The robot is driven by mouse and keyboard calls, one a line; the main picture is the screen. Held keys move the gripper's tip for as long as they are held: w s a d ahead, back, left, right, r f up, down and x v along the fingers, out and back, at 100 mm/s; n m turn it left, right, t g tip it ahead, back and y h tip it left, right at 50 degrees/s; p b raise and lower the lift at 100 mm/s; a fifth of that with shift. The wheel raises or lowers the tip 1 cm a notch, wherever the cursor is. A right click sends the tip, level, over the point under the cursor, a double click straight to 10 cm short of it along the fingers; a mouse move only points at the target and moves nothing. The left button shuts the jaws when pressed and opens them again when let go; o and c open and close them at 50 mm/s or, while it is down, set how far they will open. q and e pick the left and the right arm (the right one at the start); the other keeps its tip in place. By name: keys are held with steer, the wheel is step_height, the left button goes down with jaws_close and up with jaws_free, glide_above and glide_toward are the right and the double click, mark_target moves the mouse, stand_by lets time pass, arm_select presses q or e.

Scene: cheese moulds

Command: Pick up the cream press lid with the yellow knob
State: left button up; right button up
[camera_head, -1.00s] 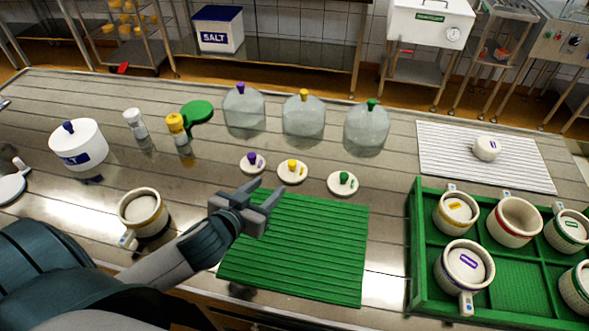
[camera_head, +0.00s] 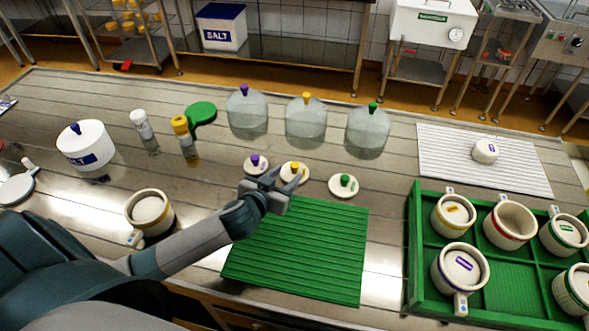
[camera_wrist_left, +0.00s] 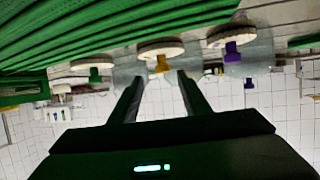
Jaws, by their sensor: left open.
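The cream press lid with the yellow knob (camera_head: 304,173) lies flat on the steel table, between the purple-knobbed lid (camera_head: 256,166) and the green-knobbed lid (camera_head: 343,186). My left gripper (camera_head: 286,178) is open just in front of the yellow-knobbed lid and partly covers its near edge. In the left wrist view, which is upside down, the lid (camera_wrist_left: 160,47) and its yellow knob show ahead between the two spread fingers (camera_wrist_left: 159,84). The fingers appear empty, and I cannot tell whether they touch the lid. My right gripper is out of view.
A ribbed green mat (camera_head: 300,255) lies below my left arm. Clear domed covers (camera_head: 306,120) stand behind the lids. A green crate (camera_head: 412,250) with several moulds stands at right. A mould (camera_head: 149,212) stands left of my forearm.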

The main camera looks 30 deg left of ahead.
mark_target(293, 167)
arm_select(q)
steer(key=shift+x, duration=1.05)
steer(key=shift+w+a+f+p, duration=0.15)
steer(key=shift+w+a+p, duration=0.1)
steer(key=shift+w+p, duration=0.7)
steer(key=shift+p+x, duration=0.35)
steer(key=shift+x, duration=1.3)
steer(key=shift+s+a+f, duration=0.1)
steer(key=shift+f, duration=0.05)
jaws_close()
